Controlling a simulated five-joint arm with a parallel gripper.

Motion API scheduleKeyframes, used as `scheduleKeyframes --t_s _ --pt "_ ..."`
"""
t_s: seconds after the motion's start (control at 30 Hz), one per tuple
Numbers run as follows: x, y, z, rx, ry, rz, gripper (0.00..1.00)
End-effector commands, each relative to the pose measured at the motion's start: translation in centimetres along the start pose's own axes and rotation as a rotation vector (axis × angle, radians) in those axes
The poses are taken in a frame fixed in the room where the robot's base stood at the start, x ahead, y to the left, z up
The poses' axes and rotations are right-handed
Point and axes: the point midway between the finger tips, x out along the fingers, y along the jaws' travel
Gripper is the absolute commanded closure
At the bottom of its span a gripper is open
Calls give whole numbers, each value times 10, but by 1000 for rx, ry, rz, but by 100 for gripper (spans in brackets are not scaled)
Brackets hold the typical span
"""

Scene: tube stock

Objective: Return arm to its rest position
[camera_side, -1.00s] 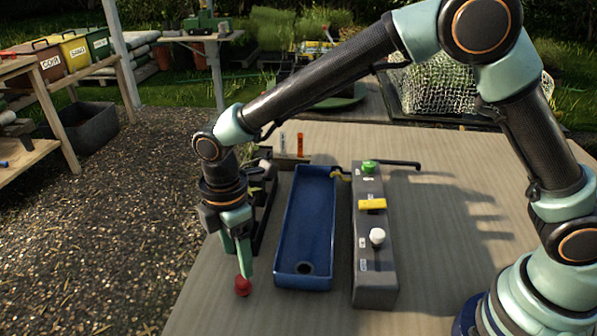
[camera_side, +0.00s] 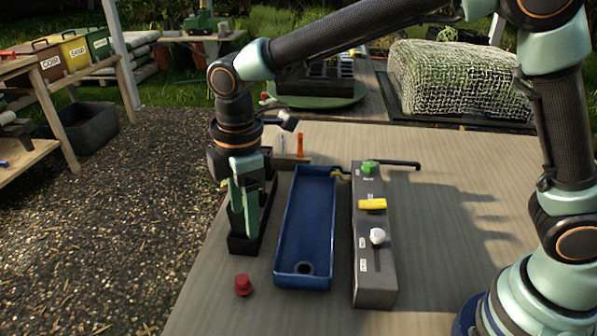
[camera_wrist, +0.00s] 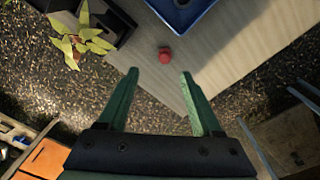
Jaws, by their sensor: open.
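My gripper (camera_side: 244,205) is open and empty, pointing down in front of and above the black rack (camera_side: 243,244) at the table's left edge in the side view. The wrist view shows its two green fingers (camera_wrist: 155,80) spread apart with nothing between them. A small red knob-like piece (camera_side: 243,285) stands on the table near the front left edge, apart from the fingers; it also shows in the wrist view (camera_wrist: 165,55), beyond the fingertips. My gripper hides part of the rack.
A blue trough (camera_side: 290,235) stands right of the rack. Beside it is a grey control block (camera_side: 373,270) with a green knob (camera_side: 369,167), a yellow lever (camera_side: 372,204) and a white knob (camera_side: 377,236). The table's right half (camera_side: 440,240) is clear. A net-covered bale (camera_side: 455,80) stands behind.

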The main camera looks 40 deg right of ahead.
Motion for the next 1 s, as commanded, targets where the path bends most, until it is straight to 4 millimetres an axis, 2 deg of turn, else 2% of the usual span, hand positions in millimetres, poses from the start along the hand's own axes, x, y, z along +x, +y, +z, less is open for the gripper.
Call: scheduleKeyframes --t_s 0.1,0.3,0.5,0.6,0.8,1.0 --pt "-31 8 39 183 40 50 33" --pt "-68 5 108 516 110 129 33" --pt "-91 -12 172 844 190 209 33" --pt "-96 -25 201 1005 233 248 33" --pt "-96 -49 242 1270 314 315 33" --pt "-92 -60 260 1395 355 345 33"
